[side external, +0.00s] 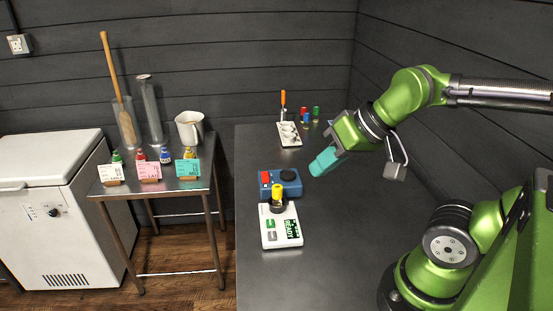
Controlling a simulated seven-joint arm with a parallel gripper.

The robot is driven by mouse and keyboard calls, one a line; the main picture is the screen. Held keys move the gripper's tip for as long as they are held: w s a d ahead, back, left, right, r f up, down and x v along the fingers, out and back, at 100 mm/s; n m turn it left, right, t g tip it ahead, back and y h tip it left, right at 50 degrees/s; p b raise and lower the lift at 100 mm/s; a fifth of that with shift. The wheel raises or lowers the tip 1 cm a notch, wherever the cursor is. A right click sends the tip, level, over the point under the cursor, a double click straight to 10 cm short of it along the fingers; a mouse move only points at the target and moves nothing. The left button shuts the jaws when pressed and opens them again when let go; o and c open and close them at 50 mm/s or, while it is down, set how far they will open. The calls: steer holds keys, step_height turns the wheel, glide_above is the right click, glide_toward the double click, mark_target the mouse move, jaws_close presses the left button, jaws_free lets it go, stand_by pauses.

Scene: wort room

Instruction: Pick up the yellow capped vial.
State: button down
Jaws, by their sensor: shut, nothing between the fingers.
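A yellow-capped vial (277,191) stands upright on the dark round part of a white device on the dark table. Its lower part is hard to make out. Another small yellow-topped item (189,154) stands on the metal side table at the left. My gripper (318,167), with teal fingers, is shut and empty. It hangs in the air to the right of the vial on the device, appearing higher than it and apart from it.
The white device (288,235) has a green display. A blue box (289,182) with a red part is behind it. A white tray (289,139) and red, blue and green capped vials (304,114) stand farther back. The front right tabletop (340,245) is clear.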

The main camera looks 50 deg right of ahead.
stand_by(0.4)
steer(key=c, duration=0.8)
jaws_free()
steer(key=n+g, duration=0.3)
steer(key=n, duration=0.4)
glide_toward(280, 187)
steer(key=d+v, duration=0.1)
steer(key=v, duration=0.4)
steer(key=w+a+f+n, duration=0.1)
steer(key=w+f, duration=0.1)
steer(key=f, duration=0.3)
steer(key=w+a+f+n, duration=0.1)
steer(key=f, duration=0.4)
steer(key=w+a+f+n, duration=0.1)
steer(key=w+f, duration=0.1)
steer(key=f, duration=0.3)
steer(key=shift+w+a+n+y, duration=0.3)
steer(key=shift+w+a, duration=0.05)
steer(key=shift+a, duration=0.05)
